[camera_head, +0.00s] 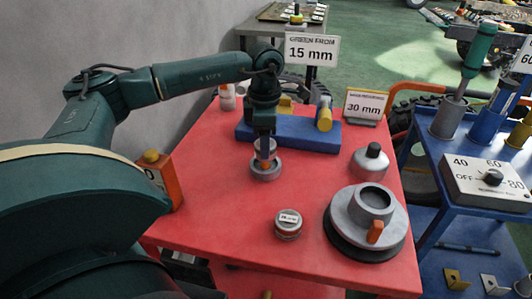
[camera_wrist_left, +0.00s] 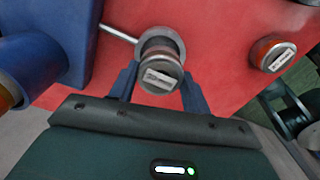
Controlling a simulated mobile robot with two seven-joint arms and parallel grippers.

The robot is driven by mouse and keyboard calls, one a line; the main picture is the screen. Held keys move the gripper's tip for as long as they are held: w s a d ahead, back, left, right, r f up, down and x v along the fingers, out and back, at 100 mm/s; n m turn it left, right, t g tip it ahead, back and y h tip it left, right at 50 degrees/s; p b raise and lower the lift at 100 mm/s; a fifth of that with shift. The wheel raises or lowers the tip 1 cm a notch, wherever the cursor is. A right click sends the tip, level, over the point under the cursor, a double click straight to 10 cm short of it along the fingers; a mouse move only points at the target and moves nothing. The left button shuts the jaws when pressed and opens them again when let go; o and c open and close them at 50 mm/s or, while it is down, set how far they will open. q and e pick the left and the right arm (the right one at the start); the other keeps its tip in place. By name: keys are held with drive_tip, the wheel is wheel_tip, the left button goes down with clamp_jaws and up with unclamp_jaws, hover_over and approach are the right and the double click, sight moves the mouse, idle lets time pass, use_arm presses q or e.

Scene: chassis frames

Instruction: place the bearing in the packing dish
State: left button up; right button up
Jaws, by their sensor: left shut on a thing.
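My left gripper (camera_head: 264,152) points down over the middle of the red table. In the left wrist view the gripper (camera_wrist_left: 158,88) is shut on a round metal piece with a white label on top, apparently the bearing (camera_wrist_left: 160,74). A shallow grey metal ring or dish (camera_head: 266,174) is right below the fingers; its rim also shows in the wrist view (camera_wrist_left: 176,44). I cannot tell whether the held piece touches it. A large grey round dish (camera_head: 340,212) with a raised centre and orange handle, possibly the packing dish, stands at the right on a black base.
A similar labelled round piece (camera_head: 288,224) stands at the front. A blue block (camera_head: 300,136) with a yellow-ended cylinder (camera_head: 324,118) lies behind the gripper. A grey capped can (camera_head: 370,162) stands at right, an orange box (camera_head: 165,183) at left. The front-left table is clear.

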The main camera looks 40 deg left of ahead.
use_arm(q)
drive_tip(key=shift+f, duration=1.75)
drive_tip(key=shift+f, duration=0.1)
drive_tip(key=o, duration=0.8)
drive_tip(key=shift+f, duration=0.15)
drive_tip(key=o, duration=0.5)
use_arm(e)
drive_tip(key=shift+d+r, duration=0.1)
drive_tip(key=shift+r, duration=0.05)
use_arm(q)
wheel_tip(320, 180, up, 11)
drive_tip(key=shift+r, duration=0.75)
use_arm(e)
drive_tip(key=shift+a+f, duration=0.25)
drive_tip(key=shift+f, duration=0.1)
use_arm(q)
drive_tip(key=shift+p, duration=0.3)
use_arm(e)
drive_tip(key=shift+w+r, duration=0.1)
drive_tip(key=shift+r, duration=0.1)
